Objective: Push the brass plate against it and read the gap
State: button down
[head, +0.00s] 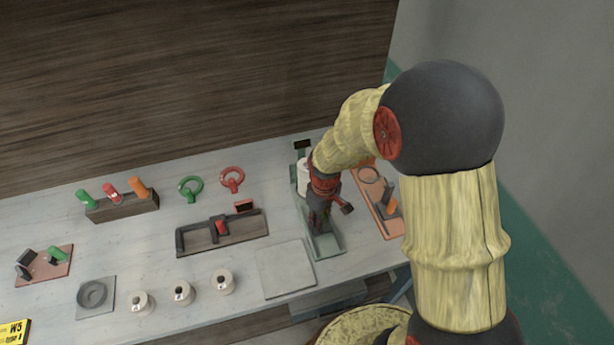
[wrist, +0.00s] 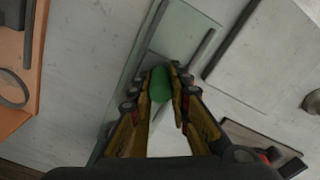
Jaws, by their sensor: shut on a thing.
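My gripper (head: 318,226) is over the pale green fixture (head: 332,248) at the right end of the bench, pointing down. In the wrist view my gripper (wrist: 160,78) is shut on a green handle (wrist: 160,88), which sits between the fingertips. What the handle is fixed to is hidden below the fingers. The fixture (wrist: 160,20) runs under the gripper, with a raised bar along one side. A white cylinder (head: 302,178) stands at the fixture's back end, below a small dark display (head: 302,144). No brass-coloured plate can be made out, and no reading is legible.
An orange board (head: 384,212) lies close on the right of the fixture. A flat pale tile (head: 285,268) and a dark frame (head: 222,234) lie to its left. Several white rolls (head: 182,292), a handle rack (head: 122,206) and two rings (head: 232,178) stand further left.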

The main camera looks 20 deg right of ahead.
aim_at(307, 177)
jog(key=shift+w, duration=3)
dwell(0.6)
jog(key=c, duration=0.7)
grip_release()
jog(key=shift+c, duration=0.2)
jog(key=shift+o, duration=0.5)
jog(key=shift+r, duration=0.1)
notch_tip(307, 177, up, 7)
jog(key=p, duration=0.5)
